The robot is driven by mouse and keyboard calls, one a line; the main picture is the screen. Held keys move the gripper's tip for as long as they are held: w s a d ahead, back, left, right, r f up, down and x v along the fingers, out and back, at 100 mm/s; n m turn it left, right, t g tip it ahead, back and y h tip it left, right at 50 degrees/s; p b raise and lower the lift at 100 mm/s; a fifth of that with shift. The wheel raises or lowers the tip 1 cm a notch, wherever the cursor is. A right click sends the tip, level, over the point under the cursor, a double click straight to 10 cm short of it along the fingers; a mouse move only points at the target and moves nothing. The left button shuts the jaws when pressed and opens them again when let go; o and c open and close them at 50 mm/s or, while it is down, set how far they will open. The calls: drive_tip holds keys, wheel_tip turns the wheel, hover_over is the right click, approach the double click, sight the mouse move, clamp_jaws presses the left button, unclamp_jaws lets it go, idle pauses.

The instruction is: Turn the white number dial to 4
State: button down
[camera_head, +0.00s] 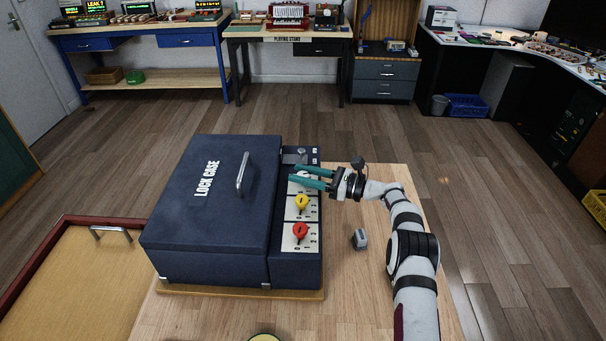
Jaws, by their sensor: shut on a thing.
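The lock case (205,232) is a dark blue box with a handle, standing on the wooden table. A panel along its right side carries a column of dials on pale plates. The white number dial (303,175) is near the top, largely hidden by my gripper. My gripper (293,175) reaches in from the right, its two teal fingers either side of the white dial and shut on it. The dial's number setting cannot be read. A yellow dial (302,202) and a red dial (300,230) sit below it, clear of my fingers.
A small grey object (360,239) lies on the table (365,290) right of the panel. A red-edged tray (85,280) with a handle is at the left. The tabletop in front of the case is mostly free.

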drive_tip(key=c, duration=0.5)
unclamp_jaws()
drive_tip(key=v, duration=1.5)
drive_tip(key=shift+d, duration=0.4)
drive_tip(key=shift+s, duration=0.1)
